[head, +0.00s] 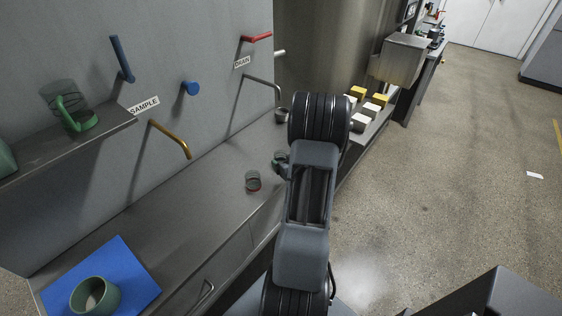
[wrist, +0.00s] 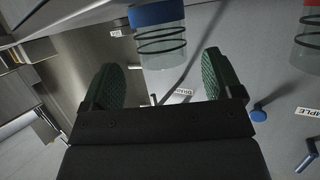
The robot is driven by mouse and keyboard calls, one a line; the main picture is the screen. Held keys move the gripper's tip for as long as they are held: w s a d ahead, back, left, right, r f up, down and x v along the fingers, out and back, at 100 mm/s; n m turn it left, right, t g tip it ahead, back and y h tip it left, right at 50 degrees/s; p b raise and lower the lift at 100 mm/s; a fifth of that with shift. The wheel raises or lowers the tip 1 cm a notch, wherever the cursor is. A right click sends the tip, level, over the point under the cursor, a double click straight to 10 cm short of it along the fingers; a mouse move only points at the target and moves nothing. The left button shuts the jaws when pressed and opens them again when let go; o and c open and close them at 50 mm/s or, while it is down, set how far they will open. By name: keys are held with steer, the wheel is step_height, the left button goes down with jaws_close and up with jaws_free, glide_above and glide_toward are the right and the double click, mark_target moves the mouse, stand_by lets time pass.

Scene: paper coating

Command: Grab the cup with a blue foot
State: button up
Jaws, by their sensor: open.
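The cup with a blue foot (wrist: 158,38) is clear with dark rings and shows in the wrist view, which looks upside down. The blue foot is at the picture's top edge. My gripper (wrist: 162,60) is open, with one green finger pad on each side of the cup's line; the cup is ahead, between the fingers in the picture. I cannot tell whether either finger touches it. In the head view my arm hides most of the gripper and I cannot make out the blue foot. A cup with a red foot (head: 253,182) stands on the counter.
The grey counter (head: 190,215) runs along a wall with a brown tap (head: 170,138) and other pipes. A shelf (head: 75,143) holds a green-handled jug (head: 72,112). A green cup (head: 95,296) stands on a blue mat (head: 130,270). Yellow and white blocks (head: 372,106) lie beyond my arm.

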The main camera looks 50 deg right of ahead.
mark_target(281, 157)
steer(key=shift+p+x, duration=0.45)
steer(key=shift+x, duration=2.15)
steer(key=shift+a, duration=0.1)
steer(key=shift+c, duration=0.4)
steer(key=c, duration=1)
steer(key=shift+o, duration=0.2)
steer(key=shift+r, duration=0.1)
